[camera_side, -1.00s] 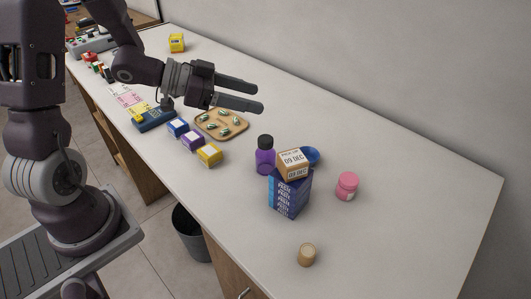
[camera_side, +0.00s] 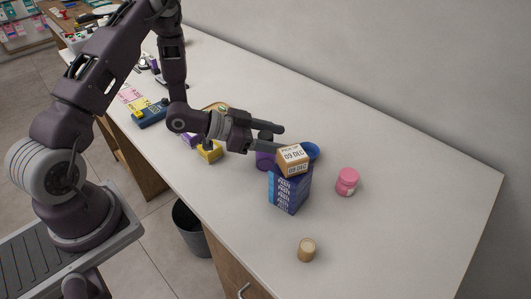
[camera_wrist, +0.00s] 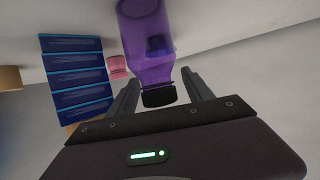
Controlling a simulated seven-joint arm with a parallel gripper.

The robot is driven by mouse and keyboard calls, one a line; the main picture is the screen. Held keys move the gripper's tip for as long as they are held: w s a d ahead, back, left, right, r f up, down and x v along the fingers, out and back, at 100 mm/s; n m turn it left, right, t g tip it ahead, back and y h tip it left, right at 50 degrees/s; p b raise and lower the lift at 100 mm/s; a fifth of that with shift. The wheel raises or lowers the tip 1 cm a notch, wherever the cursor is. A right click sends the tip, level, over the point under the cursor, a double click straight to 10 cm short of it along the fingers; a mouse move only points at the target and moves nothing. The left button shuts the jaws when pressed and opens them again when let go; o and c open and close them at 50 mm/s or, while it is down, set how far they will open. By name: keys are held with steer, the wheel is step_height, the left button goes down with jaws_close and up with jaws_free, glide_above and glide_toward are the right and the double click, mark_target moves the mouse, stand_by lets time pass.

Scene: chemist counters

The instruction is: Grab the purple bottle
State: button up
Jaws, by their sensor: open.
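The purple bottle (camera_side: 264,160) stands upright on the counter, partly hidden in the side view by my gripper (camera_side: 279,138) and the boxes. Its black cap is hidden there. In the wrist view the bottle (camera_wrist: 148,35) appears upside down, with its black cap (camera_wrist: 158,96) toward me and between my two fingers. My gripper is open, with one finger on each side of the cap. I see gaps between the fingers and the cap, and nothing is held.
A pink bottle (camera_side: 347,181) and a tan cylinder (camera_side: 307,250) stand further right. The counter's right end is clear.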

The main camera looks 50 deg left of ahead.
jaws_close()
